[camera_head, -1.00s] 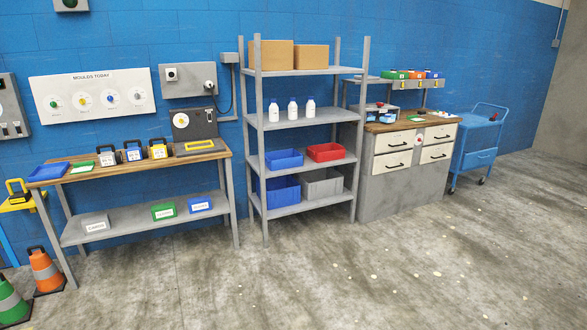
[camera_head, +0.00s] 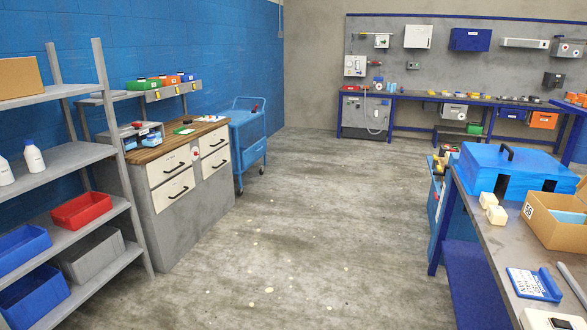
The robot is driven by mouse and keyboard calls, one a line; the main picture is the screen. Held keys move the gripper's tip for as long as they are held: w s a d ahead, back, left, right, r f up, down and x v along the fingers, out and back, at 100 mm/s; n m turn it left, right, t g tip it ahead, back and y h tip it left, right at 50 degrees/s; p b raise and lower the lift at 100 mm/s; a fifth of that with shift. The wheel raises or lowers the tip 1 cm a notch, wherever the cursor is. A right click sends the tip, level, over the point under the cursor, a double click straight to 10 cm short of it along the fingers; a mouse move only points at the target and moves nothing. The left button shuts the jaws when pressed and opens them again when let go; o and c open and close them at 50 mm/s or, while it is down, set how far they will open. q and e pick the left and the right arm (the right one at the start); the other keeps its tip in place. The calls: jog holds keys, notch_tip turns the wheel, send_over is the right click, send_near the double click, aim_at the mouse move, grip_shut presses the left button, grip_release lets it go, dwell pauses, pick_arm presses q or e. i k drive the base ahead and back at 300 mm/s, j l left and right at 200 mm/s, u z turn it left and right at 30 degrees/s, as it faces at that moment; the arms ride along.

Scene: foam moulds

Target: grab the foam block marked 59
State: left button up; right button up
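No block with a readable 59 shows in the head view. Two small cream blocks sit on the workbench at the right, one farther back (camera_head: 488,199) and one nearer (camera_head: 496,215); I cannot make out any marking on them. Beside them stands an open cardboard box (camera_head: 555,232) with a number label that looks like 56 and something light blue inside. A blue case (camera_head: 510,170) with a black handle and dark openings stands behind them. Neither of my grippers is in view.
The right workbench (camera_head: 484,240) has a blue-and-white card holder (camera_head: 534,284) near its front. Grey shelving (camera_head: 60,158), a drawer cabinet (camera_head: 190,185) and a blue trolley (camera_head: 248,135) line the left. Another bench (camera_head: 460,99) runs along the back wall. The middle floor is clear.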

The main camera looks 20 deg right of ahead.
aim_at(497, 215)
jog(key=i+l+z, duration=0.2)
jog(key=i+z, duration=0.75)
jog(key=i+j+z, duration=0.1)
jog(key=i+z, duration=0.35)
jog(key=i+j+z, duration=0.3)
jog(key=z, duration=0.2)
jog(key=i, duration=0.1)
